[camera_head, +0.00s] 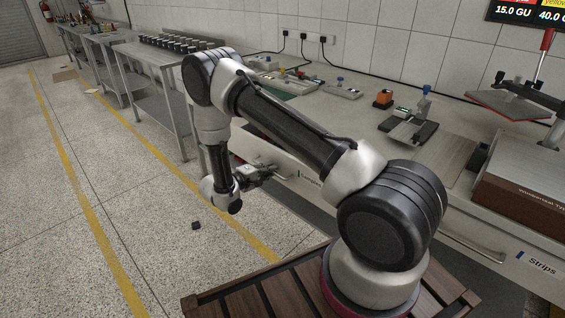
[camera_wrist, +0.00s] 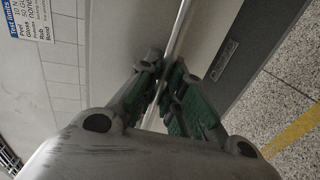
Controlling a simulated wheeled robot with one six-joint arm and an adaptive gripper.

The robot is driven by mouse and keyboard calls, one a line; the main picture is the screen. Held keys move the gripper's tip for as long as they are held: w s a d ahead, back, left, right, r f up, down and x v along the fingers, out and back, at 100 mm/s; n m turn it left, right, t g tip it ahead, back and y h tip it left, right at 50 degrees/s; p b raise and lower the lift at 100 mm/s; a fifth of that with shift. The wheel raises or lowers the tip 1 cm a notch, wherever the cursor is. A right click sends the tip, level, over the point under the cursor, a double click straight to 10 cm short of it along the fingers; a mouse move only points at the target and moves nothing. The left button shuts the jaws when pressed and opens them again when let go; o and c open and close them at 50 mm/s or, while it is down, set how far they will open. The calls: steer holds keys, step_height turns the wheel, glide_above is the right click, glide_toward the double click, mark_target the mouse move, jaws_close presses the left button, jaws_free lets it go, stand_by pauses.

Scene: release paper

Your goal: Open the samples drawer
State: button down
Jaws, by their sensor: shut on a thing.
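In the head view, the samples drawer (camera_head: 320,195) is a pale front under the left part of the counter, with a small, hard-to-read label. My arm hides part of it. My gripper (camera_head: 268,174) is at its left part, near the label. In the wrist view, my gripper's green-padded fingers (camera_wrist: 163,70) are shut on the drawer's thin metal handle bar (camera_wrist: 183,22), which runs up and away between them. A labelled dark front (camera_wrist: 235,50) lies right of the bar. I cannot tell how far the drawer stands out.
The counter (camera_head: 345,112) above holds several small instruments. The strips drawer (camera_head: 525,262), with its own bar handle, is at the right. A small dark block (camera_head: 196,225) lies on the floor beside a yellow line. The floor (camera_head: 90,215) at left is mostly clear.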

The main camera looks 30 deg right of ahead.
steer(key=f+v, duration=0.2)
steer(key=v, duration=0.7)
steer(key=a+f+v, duration=0.1)
steer(key=f+v, duration=0.1)
steer(key=v, duration=0.8)
steer(key=shift+s, duration=0.15)
steer(key=c, duration=1.5)
jaws_free()
steer(key=v, duration=1.2)
